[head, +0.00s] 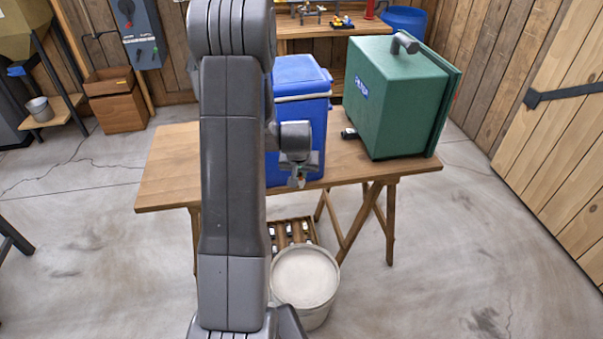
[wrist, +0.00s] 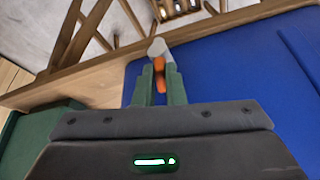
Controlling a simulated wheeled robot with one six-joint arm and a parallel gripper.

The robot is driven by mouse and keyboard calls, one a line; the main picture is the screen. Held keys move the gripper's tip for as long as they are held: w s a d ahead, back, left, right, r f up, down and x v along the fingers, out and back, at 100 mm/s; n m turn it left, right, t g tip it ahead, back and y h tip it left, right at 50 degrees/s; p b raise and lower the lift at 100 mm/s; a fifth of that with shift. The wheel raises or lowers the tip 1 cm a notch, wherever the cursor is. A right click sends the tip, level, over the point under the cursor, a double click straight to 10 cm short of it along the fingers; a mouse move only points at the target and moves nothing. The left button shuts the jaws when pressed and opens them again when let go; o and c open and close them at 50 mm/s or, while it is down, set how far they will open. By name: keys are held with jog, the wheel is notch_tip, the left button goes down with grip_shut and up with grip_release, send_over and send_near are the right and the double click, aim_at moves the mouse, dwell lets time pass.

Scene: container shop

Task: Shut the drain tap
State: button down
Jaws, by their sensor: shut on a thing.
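The blue cooler (head: 298,80) stands on the wooden table, partly hidden behind my arm. It fills the right of the wrist view (wrist: 230,65). The drain tap (wrist: 158,48) has a pale grey body and an orange lever (wrist: 160,68), and it sits at the cooler's side near the table edge. My gripper (wrist: 159,88) is shut on the orange lever, which shows between its two green-grey fingers. In the head view my gripper (head: 298,180) is at the cooler's front, low down, and the tap is mostly hidden there.
A green filter box (head: 395,100) stands to the right on the wooden table (head: 165,180). A pale bucket (head: 318,312) with whitish contents stands on the floor below the table's front edge. A wooden crate (head: 313,232) of bottles is behind it. The floor at right is clear.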

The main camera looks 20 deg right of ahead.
jog(key=shift+w+a+f+m+h+b, duration=0.1)
jog(key=shift+f+m+h+b, duration=0.15)
jog(key=shift+m+b, duration=0.95)
jog(key=shift+w+a+f+m+h+b, duration=0.15)
jog(key=shift+m+h+b, duration=0.1)
jog(key=shift+b, duration=1.8)
jog(key=m+b, duration=0.1)
jog(key=b, duration=0.1)
jog(key=m+g+b, duration=0.1)
jog(key=b, duration=0.1)
jog(key=shift+a+r+h, duration=0.1)
jog(key=shift+r+h, duration=0.15)
jog(key=shift+h, duration=0.05)
jog(key=shift+r+m+b, duration=0.15)
jog(key=shift+m+b, duration=0.1)
jog(key=shift+b, duration=0.05)
jog(key=c, duration=1.5)
grip_release()
jog(key=v, duration=1.3)
jog(key=shift+a+r, duration=0.15)
jog(key=shift+r, duration=0.3)
jog(key=shift+w, duration=0.2)
